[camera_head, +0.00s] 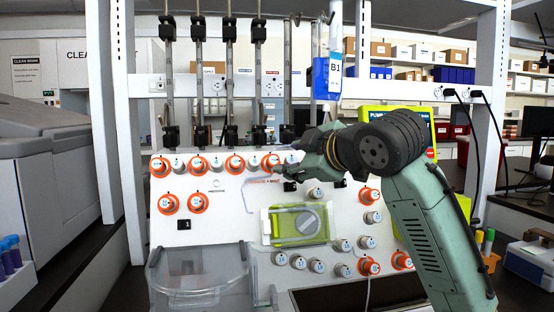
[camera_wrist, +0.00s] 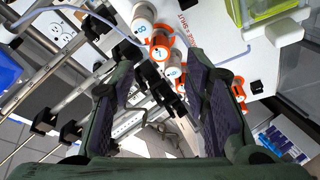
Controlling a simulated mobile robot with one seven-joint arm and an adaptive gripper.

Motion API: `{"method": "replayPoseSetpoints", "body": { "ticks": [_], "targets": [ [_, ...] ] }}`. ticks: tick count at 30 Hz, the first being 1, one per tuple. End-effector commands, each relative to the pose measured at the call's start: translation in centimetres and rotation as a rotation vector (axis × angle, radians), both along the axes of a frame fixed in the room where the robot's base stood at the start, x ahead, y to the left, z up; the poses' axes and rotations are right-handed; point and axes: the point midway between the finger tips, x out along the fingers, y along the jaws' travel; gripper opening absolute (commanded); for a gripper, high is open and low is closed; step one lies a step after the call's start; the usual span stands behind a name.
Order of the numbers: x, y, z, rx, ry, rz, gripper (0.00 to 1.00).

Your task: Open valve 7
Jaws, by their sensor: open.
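Valve 7 (camera_head: 270,162) is a white knob with an orange ring in the upper row of the white panel, second from the row's right end. In the wrist view, valve 7 (camera_wrist: 160,51) shows ahead between the fingers, with its number legible. Plain white valve 8 (camera_wrist: 140,25) is beside it, above and to the left, and valve 6 (camera_wrist: 174,75) is below. My gripper (camera_head: 288,160) is at the right end of the row, close to valves 7 and 8. In the wrist view, its fingers (camera_wrist: 163,68) are spread and hold nothing. I cannot tell whether either finger touches a knob.
Vertical rods with black clamps (camera_head: 258,30) stand behind the panel. A blue B1 holder (camera_head: 327,78) hangs above my gripper. A lime-green box (camera_head: 300,224) and more valves (camera_head: 298,262) are lower on the panel. A clear bin (camera_head: 200,280) is at the front left.

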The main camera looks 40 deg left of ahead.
Motion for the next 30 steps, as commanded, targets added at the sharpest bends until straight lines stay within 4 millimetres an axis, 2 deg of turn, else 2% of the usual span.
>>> {"method": "replayPoseSetpoints", "body": {
  "ticks": [6,12,23,30],
  "targets": [
    [1.7,3.8,-0.8,0.001,0.002,0.001,0.42],
    [2.6,5.9,-1.4,0.003,0.001,0.001,0.42],
    [2.9,6.4,-1.7,0.003,0.000,0.000,0.42],
    [2.9,6.4,-1.6,0.003,0.000,0.000,0.28]
  ]
}}
